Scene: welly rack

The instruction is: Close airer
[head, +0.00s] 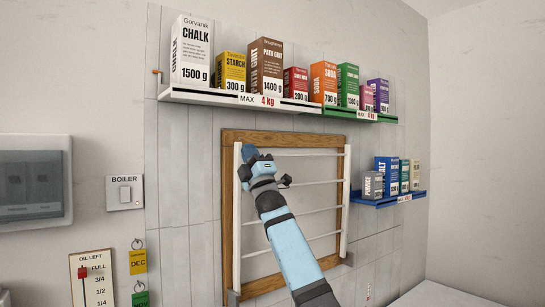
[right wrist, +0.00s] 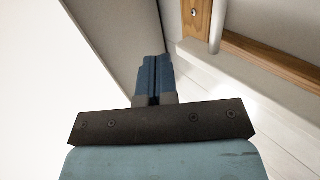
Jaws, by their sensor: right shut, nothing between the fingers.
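The airer is a white rack of rails (head: 346,200) on a wooden frame (head: 230,210) fixed to the tiled wall. Its rails lie roughly parallel to the frame; I cannot tell if it sits fully flush. My right gripper (head: 249,153) is shut and empty, in front of the airer's upper left corner, and my arm hides part of the rails. In the right wrist view its closed blue fingers (right wrist: 155,78) show with nothing between them. Part of the wooden frame (right wrist: 270,60) shows at the upper right there. I cannot tell if the fingers touch the rack. My left gripper is out of view.
Above the airer, a white shelf (head: 230,98) and a green shelf (head: 350,113) hold several boxes. A blue shelf (head: 385,201) with more boxes is close to its right. A boiler switch (head: 125,192) and an oil gauge (head: 93,280) are to the left.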

